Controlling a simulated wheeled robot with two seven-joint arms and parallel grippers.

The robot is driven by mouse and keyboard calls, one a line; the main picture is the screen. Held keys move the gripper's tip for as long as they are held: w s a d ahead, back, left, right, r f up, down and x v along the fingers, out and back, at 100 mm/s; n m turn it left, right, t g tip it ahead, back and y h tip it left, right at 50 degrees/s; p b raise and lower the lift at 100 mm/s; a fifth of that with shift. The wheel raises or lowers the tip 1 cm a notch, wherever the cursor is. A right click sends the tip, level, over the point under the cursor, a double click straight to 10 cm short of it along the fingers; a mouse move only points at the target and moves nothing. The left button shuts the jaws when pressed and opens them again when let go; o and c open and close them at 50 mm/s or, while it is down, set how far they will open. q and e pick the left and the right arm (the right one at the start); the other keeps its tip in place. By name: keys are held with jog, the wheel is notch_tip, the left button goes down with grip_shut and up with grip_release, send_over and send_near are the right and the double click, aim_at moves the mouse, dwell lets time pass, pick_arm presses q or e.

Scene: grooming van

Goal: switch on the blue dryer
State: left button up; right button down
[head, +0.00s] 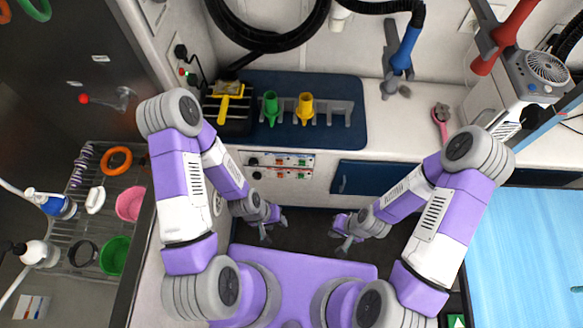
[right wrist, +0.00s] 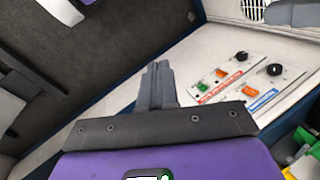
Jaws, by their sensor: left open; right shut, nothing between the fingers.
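A blue dryer nozzle (head: 405,50) on a dark hose hangs in a grey holder above the counter. A white control panel (head: 244,157) is on the counter front; it also shows in the right wrist view (right wrist: 290,90). It has a red-striped row and a blue-striped row (right wrist: 262,99), each with a black knob, an orange switch and a green switch. Whether any switch is on, I cannot tell. My left gripper (head: 267,229) is open and empty, below the panel. My right gripper (head: 344,242) is shut and empty, right of and below the panel, apart from it.
A red dryer (head: 502,37) hangs at the upper right beside a grey fan unit (head: 538,70). A blue mat (head: 340,88) with a grey rack lies on the counter. A wire shelf (head: 70,235) holds bowls and rings at left. A light-blue surface (head: 530,250) is at right.

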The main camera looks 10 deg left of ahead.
pick_arm(q)
jog(key=shift+d, duration=0.15)
pick_arm(e)
jog(key=shift+d, duration=0.15)
pick_arm(q)
jog(key=shift+o, duration=0.7)
notch_tip(320, 180, down, 4)
jog(key=b, duration=0.3)
jog(key=shift+r, duration=0.2)
pick_arm(e)
jog(key=w+a+m+t+h, duration=0.1)
jog(key=w+a+m+t, duration=0.4)
jog(key=m, duration=1.1)
jog(key=w+a+m+t+h, duration=0.2)
jog(key=w+a+m+t, duration=0.2)
jog(key=m, duration=1.2)
jog(key=w+a, duration=0.3)
jog(key=a, duration=0.1)
jog(key=shift+f+t, duration=0.4)
pick_arm(q)
jog(key=shift+b, duration=0.3)
pick_arm(e)
jog(key=shift+w, duration=0.1)
